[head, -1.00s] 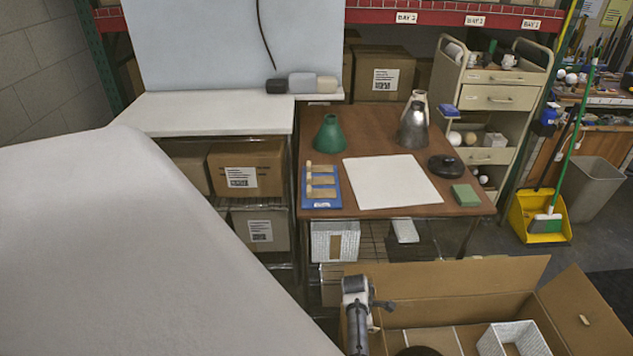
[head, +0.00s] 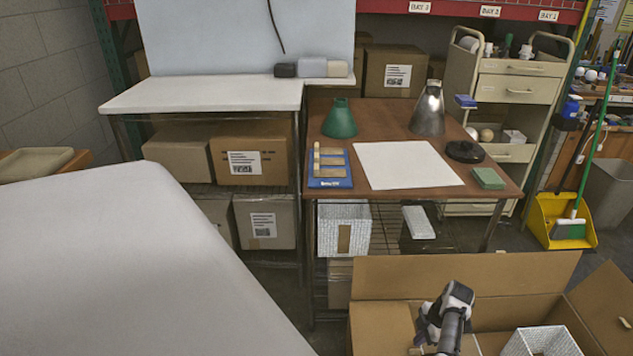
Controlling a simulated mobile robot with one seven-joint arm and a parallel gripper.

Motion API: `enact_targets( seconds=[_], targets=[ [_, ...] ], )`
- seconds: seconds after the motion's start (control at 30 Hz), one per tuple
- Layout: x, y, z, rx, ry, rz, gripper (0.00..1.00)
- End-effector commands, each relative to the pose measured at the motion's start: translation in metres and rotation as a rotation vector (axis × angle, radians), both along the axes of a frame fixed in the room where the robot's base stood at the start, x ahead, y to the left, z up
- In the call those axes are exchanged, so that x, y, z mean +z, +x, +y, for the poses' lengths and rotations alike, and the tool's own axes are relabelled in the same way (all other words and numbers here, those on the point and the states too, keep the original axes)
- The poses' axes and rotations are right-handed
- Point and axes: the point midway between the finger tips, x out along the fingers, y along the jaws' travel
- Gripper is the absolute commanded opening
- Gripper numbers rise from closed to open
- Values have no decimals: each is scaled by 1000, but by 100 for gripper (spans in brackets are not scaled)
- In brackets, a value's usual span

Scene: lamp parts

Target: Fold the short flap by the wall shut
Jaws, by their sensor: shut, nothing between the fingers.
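An open cardboard box (head: 365,333) stands at the lower right, cut off by the bottom edge. Its long back flap (head: 465,275) stands up. A short flap (head: 603,300) at the right end is raised and leans outward. At the left end a brown panel (head: 380,328) shows beside my arm; I cannot tell whether it is a flap or the box side. My gripper (head: 420,346) is over the left part of the box, shut and empty. Its fingertips are small and hard to make out, and I cannot tell whether it touches cardboard.
A white patterned basket (head: 540,342) sits in the box. A brown table (head: 385,118) behind holds lamp shades, a white mat and a blue tray. A large pale surface (head: 130,270) fills the left foreground. A yellow dustpan (head: 562,222) stands at the right; some floor is free there.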

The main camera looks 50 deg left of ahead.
Motion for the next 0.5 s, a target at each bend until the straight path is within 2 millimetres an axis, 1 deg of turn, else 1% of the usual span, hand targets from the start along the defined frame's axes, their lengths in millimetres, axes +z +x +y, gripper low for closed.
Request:
enact_targets(
  seconds=[0.03, 0.2, 0.33, 0.5],
  targets=[
    [-14, 3, -2, -1, 0, -1, 0],
    [-30, 10, -7, -1, 1, 0, 0],
    [-38, 12, -9, 0, -1, -1, 0],
    [-43, 14, -10, 0, -1, -1, 0]
  ],
)
